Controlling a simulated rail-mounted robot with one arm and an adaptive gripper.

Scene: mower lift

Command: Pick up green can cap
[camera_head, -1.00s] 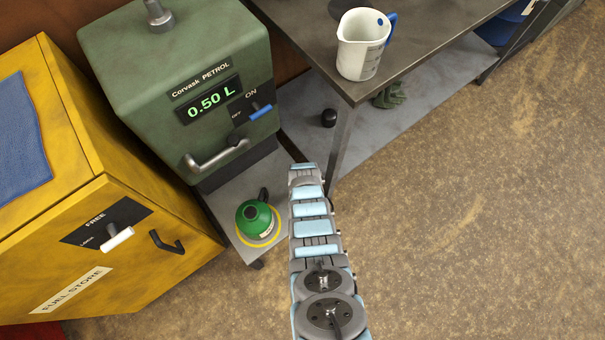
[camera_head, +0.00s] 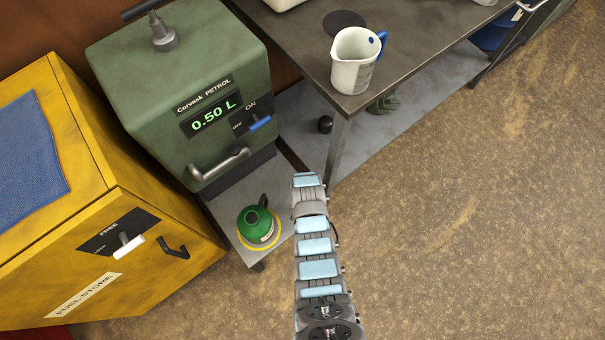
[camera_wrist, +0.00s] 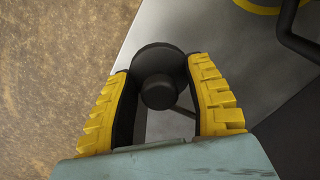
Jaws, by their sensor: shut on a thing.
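A black round cap (camera_wrist: 150,62) with a round knob (camera_wrist: 158,92) sits between the yellow-padded fingers of my gripper (camera_wrist: 160,72) in the wrist view. My gripper is shut on it, with a finger on either side. Whether the cap touches the surface beneath is unclear. The green can (camera_head: 257,223) stands on a yellow ring on the low grey shelf in the head view, just left of my arm. My arm hides my gripper and the held cap in the head view.
A green petrol dispenser (camera_head: 185,90) reading 0.50 L and a yellow fuel store (camera_head: 110,240) stand at left. A dark table (camera_head: 430,45) carries a white jug (camera_head: 353,60). A small black round object (camera_head: 325,124) lies on the lower shelf. Floor at right is clear.

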